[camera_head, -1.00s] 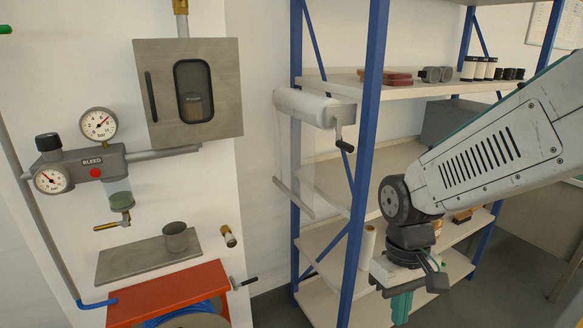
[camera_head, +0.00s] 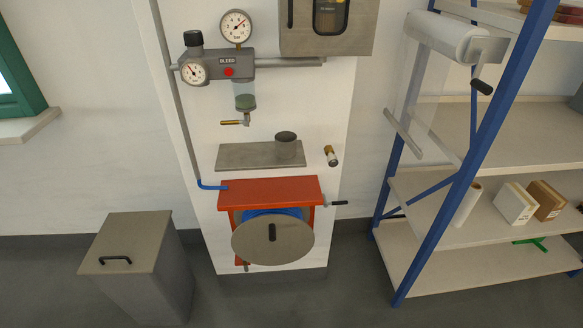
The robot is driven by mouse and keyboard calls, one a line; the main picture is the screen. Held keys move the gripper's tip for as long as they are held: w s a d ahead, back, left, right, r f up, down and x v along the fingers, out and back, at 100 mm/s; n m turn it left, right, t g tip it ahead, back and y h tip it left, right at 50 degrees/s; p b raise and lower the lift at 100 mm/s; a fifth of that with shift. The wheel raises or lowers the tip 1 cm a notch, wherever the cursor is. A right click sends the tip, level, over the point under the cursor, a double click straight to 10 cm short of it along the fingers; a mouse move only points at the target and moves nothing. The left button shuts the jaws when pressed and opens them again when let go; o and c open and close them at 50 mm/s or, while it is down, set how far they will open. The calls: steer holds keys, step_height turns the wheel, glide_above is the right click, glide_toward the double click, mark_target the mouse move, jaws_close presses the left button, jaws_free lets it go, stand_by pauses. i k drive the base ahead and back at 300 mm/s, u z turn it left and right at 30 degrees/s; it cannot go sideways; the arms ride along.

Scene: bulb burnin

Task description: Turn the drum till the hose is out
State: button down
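The hose drum sits low on the white wall panel, under a red housing (camera_head: 270,191). A round grey disc (camera_head: 255,245) forms its front, with a dark upright handle (camera_head: 272,232) on its face. Blue hose (camera_head: 262,213) shows wound behind the disc's top edge. A short blue hose end or pipe elbow (camera_head: 210,185) meets the housing's upper left. A small crank or lever with a black grip (camera_head: 337,203) sticks out at the housing's right side. My gripper and arm are not in view.
A grey lidded bin (camera_head: 130,245) stands on the floor at left. A blue-post shelf rack (camera_head: 450,210) with a paper roll (camera_head: 450,38) stands at right. Above the drum are a small shelf with a cup (camera_head: 286,142) and a gauge block (camera_head: 225,66). The floor before the drum looks clear.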

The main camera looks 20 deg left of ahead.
mark_target(278, 236)
steer(key=u, duration=1.15)
steer(key=k, duration=0.6)
steer(key=z, duration=0.35)
steer(key=i, duration=1.35)
steer(key=u, duration=0.65)
